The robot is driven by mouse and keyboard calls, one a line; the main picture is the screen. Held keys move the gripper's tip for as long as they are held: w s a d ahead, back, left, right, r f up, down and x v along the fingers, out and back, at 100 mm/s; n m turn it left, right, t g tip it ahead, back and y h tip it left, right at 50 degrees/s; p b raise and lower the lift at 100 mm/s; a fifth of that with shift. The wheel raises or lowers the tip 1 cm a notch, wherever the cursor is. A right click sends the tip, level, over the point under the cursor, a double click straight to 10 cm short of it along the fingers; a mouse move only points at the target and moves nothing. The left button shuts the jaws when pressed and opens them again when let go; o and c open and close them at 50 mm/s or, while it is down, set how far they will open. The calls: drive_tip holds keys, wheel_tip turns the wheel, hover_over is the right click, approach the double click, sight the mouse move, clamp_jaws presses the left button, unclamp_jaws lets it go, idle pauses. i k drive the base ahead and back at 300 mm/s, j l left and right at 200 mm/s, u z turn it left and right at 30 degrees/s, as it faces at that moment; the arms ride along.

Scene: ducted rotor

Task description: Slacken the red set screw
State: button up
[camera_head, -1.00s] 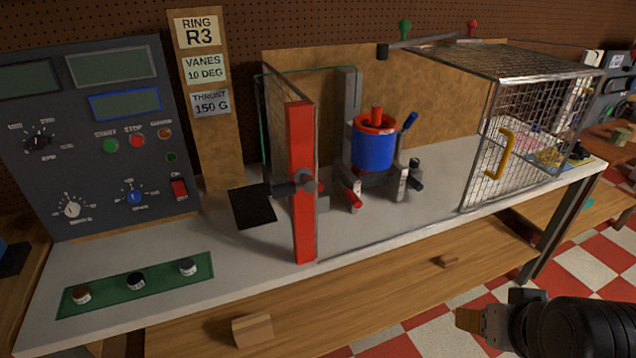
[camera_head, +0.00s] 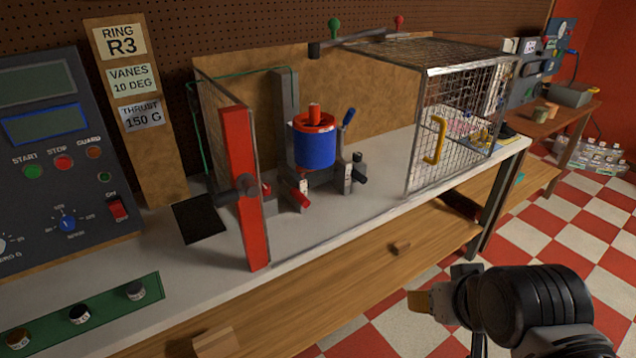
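A red cylindrical screw (camera_head: 302,196), which looks like the set screw, sticks out low at the front left of the rotor stand. The stand carries a blue duct (camera_head: 314,152) with a red top ring. My gripper (camera_head: 421,302) is at the lower right, in front of the bench and well apart from the screw. Its tan tip points left. I cannot tell whether its fingers are apart; no held object shows.
A red upright post (camera_head: 243,200) with a mesh panel stands left of the rotor. A wire cage (camera_head: 425,160) with a yellow handle (camera_head: 434,141) is to its right. A control panel (camera_head: 45,150) stands at far left. The bench front before the rotor is clear.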

sight(265, 187)
drive_tip(key=i+j, duration=0.1)
drive_tip(key=i, duration=0.45)
drive_tip(key=i+j, duration=0.1)
drive_tip(key=i, duration=0.5)
drive_tip(key=j+u, duration=0.05)
